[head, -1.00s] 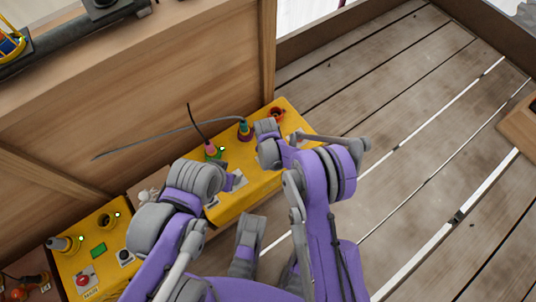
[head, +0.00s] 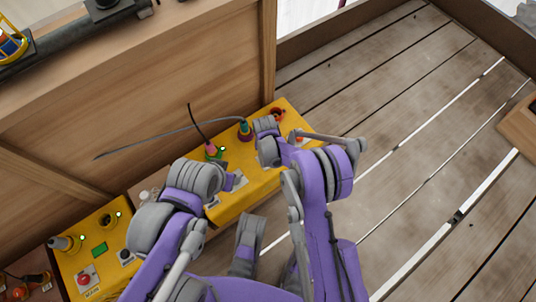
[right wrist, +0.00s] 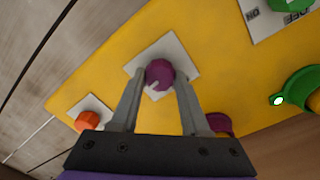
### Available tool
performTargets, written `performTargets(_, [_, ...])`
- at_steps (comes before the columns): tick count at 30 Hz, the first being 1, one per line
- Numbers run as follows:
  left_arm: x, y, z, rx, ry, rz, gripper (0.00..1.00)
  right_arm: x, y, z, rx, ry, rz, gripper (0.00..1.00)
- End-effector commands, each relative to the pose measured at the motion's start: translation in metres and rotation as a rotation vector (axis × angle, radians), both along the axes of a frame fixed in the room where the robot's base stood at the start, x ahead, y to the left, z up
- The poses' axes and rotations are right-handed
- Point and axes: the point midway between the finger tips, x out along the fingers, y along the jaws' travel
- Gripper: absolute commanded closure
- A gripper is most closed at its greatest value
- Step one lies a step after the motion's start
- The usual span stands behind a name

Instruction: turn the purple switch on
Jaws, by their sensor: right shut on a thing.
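In the right wrist view, the purple switch (right wrist: 160,73) is a round knob on a square white plate (right wrist: 177,48) fixed to a yellow panel (right wrist: 215,75). A pale mark on the knob points to the lower left of the picture. My right gripper (right wrist: 159,79) is shut on the knob, one finger on each side. No lettering is readable on the plate. In the head view, my right arm hides the switch and the right gripper. My left arm reaches toward the panel's near edge in the head view; its fingers are hidden.
An orange knob (right wrist: 87,121) and a green fitting (right wrist: 302,90) with a lit lamp flank the switch. In the head view, a pink plug (head: 211,149) and a banded plug (head: 245,129) with cables stand on the panel. A second yellow panel (head: 75,267) is at left.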

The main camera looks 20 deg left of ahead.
Motion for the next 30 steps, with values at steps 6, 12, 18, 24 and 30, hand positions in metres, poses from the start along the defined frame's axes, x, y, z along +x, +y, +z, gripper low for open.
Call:
performTargets(6, [-0.0001, 0.0000, 0.0008, 0.000, 0.000, 0.000, 0.50, 0.0009, 0.0003, 0.0006, 0.000, -0.001, -0.114, 1.00])
performTargets(12, [-0.0002, 0.0000, 0.0011, 0.000, 0.000, 0.000, 0.50, 0.0010, 0.0002, 0.0006, 0.000, -0.002, -0.171, 1.00])
performTargets(18, [-0.0003, 0.0000, 0.0012, 0.000, 0.000, 0.000, 0.50, 0.0010, 0.0002, 0.0006, 0.000, -0.002, -0.189, 1.00])
performTargets(24, [-0.0003, 0.0000, 0.0012, 0.000, 0.000, 0.000, 0.50, 0.0011, 0.0002, 0.0006, 0.000, -0.002, -0.190, 1.00])
performTargets(30, [-0.0003, 0.0000, 0.0012, 0.000, 0.000, 0.000, 0.50, 0.0011, 0.0002, 0.0005, 0.000, -0.002, -0.189, 0.42])
